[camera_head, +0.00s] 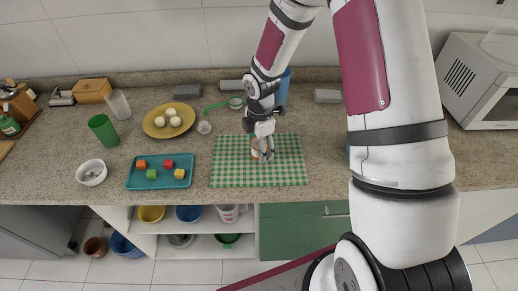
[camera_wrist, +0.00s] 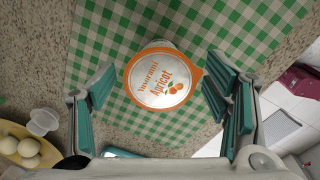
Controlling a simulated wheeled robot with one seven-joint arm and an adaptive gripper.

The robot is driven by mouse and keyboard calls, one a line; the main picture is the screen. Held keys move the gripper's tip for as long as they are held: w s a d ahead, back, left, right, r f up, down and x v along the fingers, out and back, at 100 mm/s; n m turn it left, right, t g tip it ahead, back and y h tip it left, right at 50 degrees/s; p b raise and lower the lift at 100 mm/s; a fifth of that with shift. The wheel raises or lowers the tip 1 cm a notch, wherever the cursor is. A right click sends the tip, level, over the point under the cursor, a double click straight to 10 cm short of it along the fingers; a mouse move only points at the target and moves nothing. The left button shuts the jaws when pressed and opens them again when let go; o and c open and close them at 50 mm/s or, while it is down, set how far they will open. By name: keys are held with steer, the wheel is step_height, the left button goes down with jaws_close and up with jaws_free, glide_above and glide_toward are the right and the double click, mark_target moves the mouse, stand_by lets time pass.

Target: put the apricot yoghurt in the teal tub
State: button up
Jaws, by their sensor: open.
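The apricot yoghurt (camera_wrist: 163,77) is a pot with an orange-rimmed lid reading "Apricot". It stands on the green checked cloth (camera_head: 230,170). My gripper (camera_head: 263,153) is over the cloth and partly hides the pot (camera_head: 254,147) in the head view. In the wrist view the open fingers (camera_wrist: 160,88) are on either side of the lid, with gaps between. No teal tub shows clearly. A sliver of something teal (camera_head: 348,152) shows at the left edge of my arm, mostly hidden. A teal tray (camera_head: 146,186) holding coloured cubes lies left of the cloth.
A yellow plate (camera_head: 152,131) with pale round items, a small clear cup (camera_head: 204,127), a green cup (camera_head: 103,130) and a white bowl (camera_head: 91,172) stand to the left. A blue container (camera_head: 284,85) is behind my gripper. Cloth around the pot is clear.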

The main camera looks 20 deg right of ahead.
steer(key=c, duration=1.5)
steer(key=shift+r, duration=0.15)
steer(key=shift+r, duration=0.5)
step_height(320, 180, up, 2)
steer(key=shift+r+b, duration=0.1)
steer(key=shift+b, duration=0.2)
steer(key=shift+s+r, duration=0.15)
steer(key=shift+s, duration=0.5)
steer(key=s+r+p, duration=0.1)
steer(key=s, duration=1.4)
steer(key=shift+w+a+r+m+g+h, duration=0.15)
steer(key=shift+w+r+m, duration=0.25)
steer(key=shift+w+m, duration=3.2)
steer(key=shift+w+d+r+m+g+h, duration=0.15)
steer(key=shift+w+r+m, duration=0.25)
steer(key=shift+w+m, duration=3.15)
steer(key=shift+w+a+r+m+g+h, duration=0.15)
steer(key=shift+w+r+m, duration=0.25)
steer(key=shift+w+m, duration=3.2)
